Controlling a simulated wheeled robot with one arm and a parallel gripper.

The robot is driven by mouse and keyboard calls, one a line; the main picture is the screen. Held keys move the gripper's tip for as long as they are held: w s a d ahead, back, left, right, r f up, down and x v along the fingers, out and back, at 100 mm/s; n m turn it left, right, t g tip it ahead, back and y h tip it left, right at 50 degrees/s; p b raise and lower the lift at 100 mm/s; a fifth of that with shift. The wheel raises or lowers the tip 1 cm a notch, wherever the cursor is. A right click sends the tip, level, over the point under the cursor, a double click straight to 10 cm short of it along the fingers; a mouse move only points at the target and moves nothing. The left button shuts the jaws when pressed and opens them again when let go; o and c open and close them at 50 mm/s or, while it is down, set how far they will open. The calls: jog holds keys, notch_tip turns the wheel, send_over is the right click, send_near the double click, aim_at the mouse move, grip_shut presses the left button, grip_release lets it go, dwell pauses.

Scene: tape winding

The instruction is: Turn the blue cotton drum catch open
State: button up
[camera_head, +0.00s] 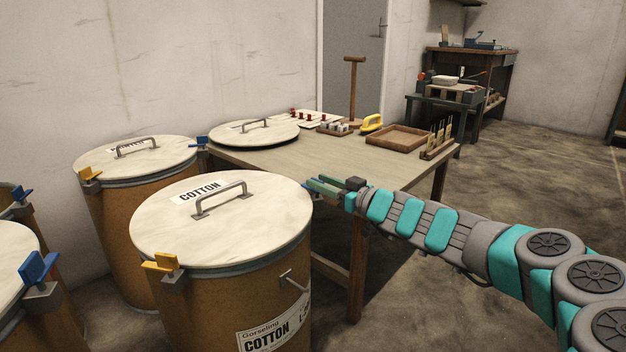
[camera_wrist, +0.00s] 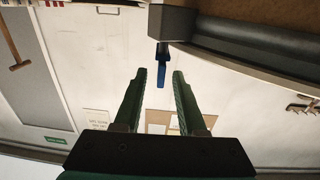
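The cotton drum (camera_head: 250,290) stands in the front, its pale lid (camera_head: 240,225) labelled COTTON and fitted with a metal handle. A yellow catch (camera_head: 160,262) sits at its left front rim. Its blue catch (camera_wrist: 162,66) shows in the wrist view as a narrow blue lever under a dark bracket (camera_wrist: 171,22). My gripper (camera_head: 318,186) is at the drum's right rim in the head view, where its fingers mostly hide the catch. In the wrist view my gripper (camera_wrist: 160,76) is open, and the lever lies in line with the gap between the fingertips. Contact cannot be told.
A wooden table (camera_head: 335,155) stands behind and right of the drum, holding a tray (camera_head: 397,137), a yellow-handled tool (camera_head: 371,123) and small parts. Other lidded drums stand left and behind, one with a blue catch (camera_head: 38,268). The floor at the right is open.

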jog(key=shift+v, duration=1.4)
jog(key=shift+s, duration=0.1)
